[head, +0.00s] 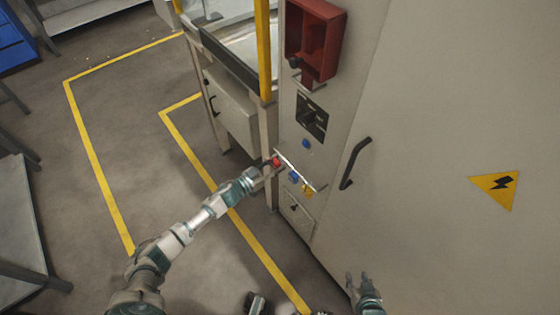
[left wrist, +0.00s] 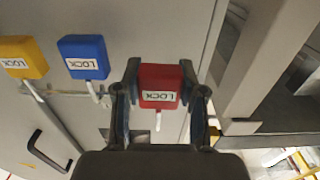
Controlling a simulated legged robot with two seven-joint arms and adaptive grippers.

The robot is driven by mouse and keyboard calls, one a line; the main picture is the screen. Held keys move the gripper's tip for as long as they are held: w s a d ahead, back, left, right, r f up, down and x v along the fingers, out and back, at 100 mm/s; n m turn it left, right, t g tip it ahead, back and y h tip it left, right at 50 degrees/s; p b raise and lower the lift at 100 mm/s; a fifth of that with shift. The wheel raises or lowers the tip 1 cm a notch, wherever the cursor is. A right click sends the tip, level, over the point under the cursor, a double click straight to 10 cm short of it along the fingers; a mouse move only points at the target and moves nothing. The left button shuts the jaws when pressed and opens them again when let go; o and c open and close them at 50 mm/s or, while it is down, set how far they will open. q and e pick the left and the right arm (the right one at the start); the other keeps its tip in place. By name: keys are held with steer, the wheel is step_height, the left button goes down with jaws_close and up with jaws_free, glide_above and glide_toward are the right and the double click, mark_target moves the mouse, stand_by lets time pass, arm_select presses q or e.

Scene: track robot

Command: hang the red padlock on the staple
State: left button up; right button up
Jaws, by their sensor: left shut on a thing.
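The red padlock (head: 276,162) is at the upper left end of a pale rail (head: 300,169) on the cabinet front. In the left wrist view the red padlock (left wrist: 160,82) sits between the two fingers of my left gripper (left wrist: 160,100), its shackle pointing down in the picture. My left gripper (head: 270,166) is shut on it. I cannot tell whether its shackle still touches the rail. My right gripper (head: 358,280) is empty at the bottom of the head view, its fingers apart. I cannot make out the staple clearly; a black switch plate (head: 312,117) is above the rail.
A blue padlock (head: 293,176) and a yellow padlock (head: 307,190) hang beside the red one. The grey cabinet (head: 420,150) has a black handle (head: 354,163) and a red box (head: 316,38). A yellow post (head: 263,50) stands left of it. The floor at left is open.

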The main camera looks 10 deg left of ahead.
mark_target(273, 166)
arm_select(q)
steer(key=shift+p+v, duration=1.25)
steer(key=shift+v, duration=1.75)
steer(key=p+v, duration=0.1)
steer(key=v, duration=0.3)
steer(key=shift+s+a+p, duration=0.2)
steer(key=shift+a+p, duration=0.05)
steer(key=shift+p, duration=0.05)
arm_select(e)
steer(key=r, duration=0.5)
steer(key=shift+w+r, duration=0.3)
steer(key=shift+w, duration=0.05)
